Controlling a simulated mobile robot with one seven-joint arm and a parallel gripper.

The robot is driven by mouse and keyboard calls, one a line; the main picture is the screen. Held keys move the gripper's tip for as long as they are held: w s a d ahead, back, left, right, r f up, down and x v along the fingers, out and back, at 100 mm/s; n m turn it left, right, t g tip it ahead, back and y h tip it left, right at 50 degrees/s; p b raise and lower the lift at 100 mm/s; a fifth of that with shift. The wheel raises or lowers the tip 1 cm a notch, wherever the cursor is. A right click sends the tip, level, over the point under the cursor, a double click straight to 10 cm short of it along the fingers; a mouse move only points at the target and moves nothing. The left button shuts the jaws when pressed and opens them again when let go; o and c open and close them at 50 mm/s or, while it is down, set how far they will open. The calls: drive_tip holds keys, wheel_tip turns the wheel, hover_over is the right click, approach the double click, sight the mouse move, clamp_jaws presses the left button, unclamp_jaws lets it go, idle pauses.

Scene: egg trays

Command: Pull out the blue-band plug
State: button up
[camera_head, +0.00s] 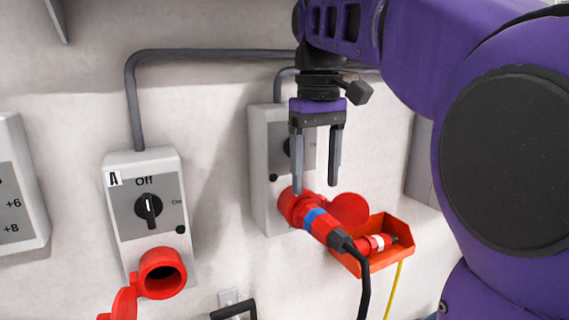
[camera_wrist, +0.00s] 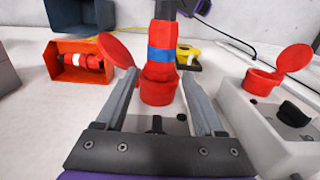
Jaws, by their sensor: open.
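The blue-band plug (camera_head: 318,222) is red with a blue ring and a black cable end. It sits in the red socket (camera_head: 293,203) of the right switch box (camera_head: 262,150) and slants down and outward. It also shows in the wrist view (camera_wrist: 162,58), straight ahead of the fingers. My gripper (camera_head: 315,187) is open and empty, with its fingers pointing down at the plug's socket end. In the wrist view my gripper (camera_wrist: 160,76) has one finger to each side of the plug's line. Whether the fingers touch it, I cannot tell. My gripper partly hides the right box's switch.
An orange-red bin (camera_head: 381,262) just right of the plug holds a white-band plug (camera_head: 374,244). Box A (camera_head: 118,215) at left has an open, empty red socket (camera_head: 160,273). The black plug cable (camera_head: 365,285) hangs down. The wall between the boxes is clear.

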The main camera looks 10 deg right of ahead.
sight(316, 209)
wheel_tip(316, 209, down, 6)
drive_tip(key=shift+f+b, duration=0.15)
drive_tip(key=shift+b, duration=0.6)
clamp_jaws()
drive_tip(key=shift+s, duration=0.25)
